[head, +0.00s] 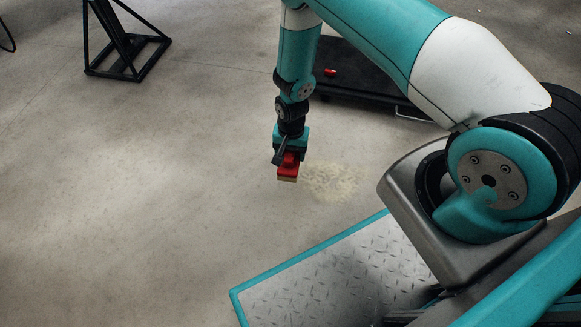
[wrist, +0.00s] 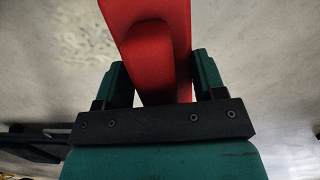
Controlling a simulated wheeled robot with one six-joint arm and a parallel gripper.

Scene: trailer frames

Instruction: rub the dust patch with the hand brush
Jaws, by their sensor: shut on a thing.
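My gripper (head: 287,158) points down and is shut on the red hand brush (head: 288,168), just left of the dust patch. In the wrist view the red brush (wrist: 148,45) sits between the two green fingers of my gripper (wrist: 156,80). A pale bristle edge shows along its underside in the head view. The dust patch (head: 332,181) is a speckled, pale yellowish area on the grey floor. It also shows at the upper left of the wrist view (wrist: 75,42). I cannot tell whether the bristles touch the floor.
A black low platform (head: 365,75) stands behind my arm, with a small red item (head: 330,72) on it. A black metal stand (head: 127,55) is at the upper left. The concrete floor (head: 130,210) at left is clear.

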